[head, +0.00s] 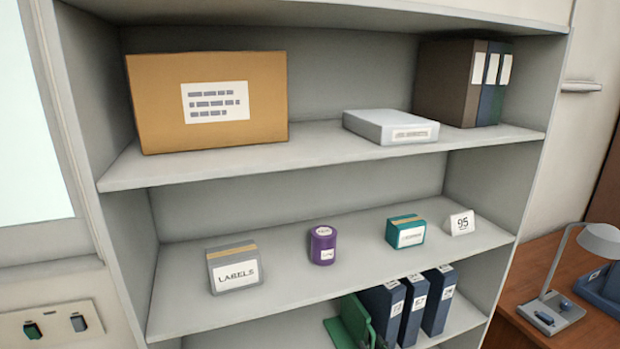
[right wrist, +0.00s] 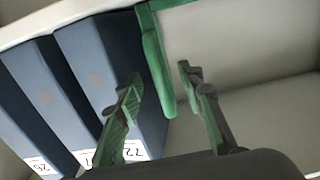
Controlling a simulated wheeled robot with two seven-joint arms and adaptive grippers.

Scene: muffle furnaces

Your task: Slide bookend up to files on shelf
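The green bookend (head: 354,320) stands on the lower shelf, just left of the dark blue files (head: 411,310), which stand upright with white labels. I cannot tell whether it touches the nearest file. In the right wrist view the picture is turned over, so the files (right wrist: 92,85) are on the left and the bookend (right wrist: 156,62) is beside them. My right gripper (right wrist: 165,95) is open, its two fingers apart, with the bookend's upright edge ahead between them. In the head view I cannot make out the right gripper clearly. My left gripper is not in view.
The shelf above holds a labels box (head: 233,268), a purple canister (head: 322,245), a teal box (head: 405,231) and a number card (head: 459,222). The top shelf holds a cardboard box (head: 208,100), a grey case (head: 390,127) and binders (head: 462,84). A desk lamp (head: 600,240) stands right.

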